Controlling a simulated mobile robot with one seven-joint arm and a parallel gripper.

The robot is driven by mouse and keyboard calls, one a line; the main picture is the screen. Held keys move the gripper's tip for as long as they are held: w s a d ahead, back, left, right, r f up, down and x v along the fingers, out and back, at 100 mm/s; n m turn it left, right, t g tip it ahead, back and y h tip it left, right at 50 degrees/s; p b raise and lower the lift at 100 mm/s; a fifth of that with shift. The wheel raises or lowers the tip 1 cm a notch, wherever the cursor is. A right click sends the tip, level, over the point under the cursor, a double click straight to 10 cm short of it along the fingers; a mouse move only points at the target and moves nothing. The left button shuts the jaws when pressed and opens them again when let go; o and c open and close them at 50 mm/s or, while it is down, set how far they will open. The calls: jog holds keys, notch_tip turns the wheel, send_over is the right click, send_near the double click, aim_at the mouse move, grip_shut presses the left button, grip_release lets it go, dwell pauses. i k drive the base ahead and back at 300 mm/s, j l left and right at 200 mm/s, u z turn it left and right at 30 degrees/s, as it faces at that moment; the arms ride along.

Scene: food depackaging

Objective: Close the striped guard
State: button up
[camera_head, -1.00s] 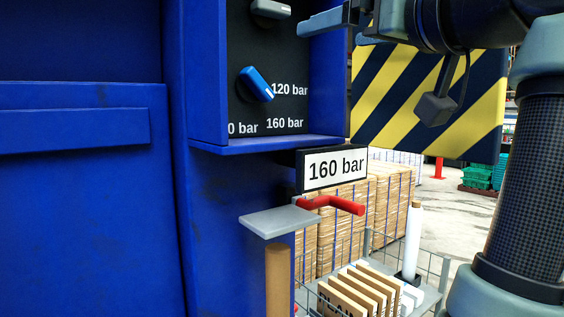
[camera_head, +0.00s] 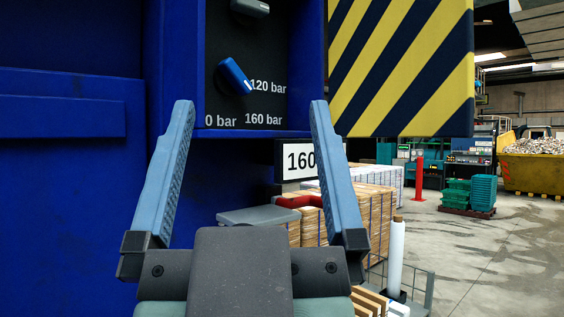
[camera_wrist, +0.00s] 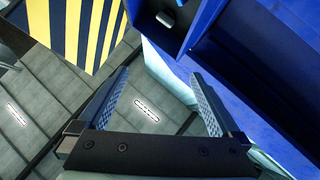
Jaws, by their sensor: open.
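The striped guard (camera_head: 405,65) is a yellow and dark blue panel. It stands swung out to the right of the blue machine's control recess (camera_head: 255,60), leaving the recess uncovered. It also shows at the upper left of the wrist view (camera_wrist: 75,30). My gripper (camera_head: 250,105) is open and empty, its two light blue fingers pointing up in front of the recess. In the wrist view my gripper (camera_wrist: 160,85) also has nothing between its fingers. The guard is to the right of the fingers in the head view and appears apart from them.
In the recess is a blue knob (camera_head: 234,76) with pressure labels. Stacked boxes (camera_head: 375,205) stand behind. Open floor (camera_head: 480,255) lies to the right.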

aim_at(397, 68)
jog(key=l+u, duration=0.25)
jog(key=u, duration=0.2)
jog(key=l+u, duration=0.25)
jog(key=u, duration=0.2)
jog(key=k+l, duration=0.1)
jog(key=l, duration=0.35)
jog(key=l+u, duration=0.1)
jog(key=l, duration=0.3)
jog(key=k+l+u, duration=0.1)
jog(key=l, duration=0.35)
jog(key=k+l, duration=0.2)
jog(key=l, duration=0.2)
jog(key=k+l+u, duration=0.1)
jog(key=l, duration=0.3)
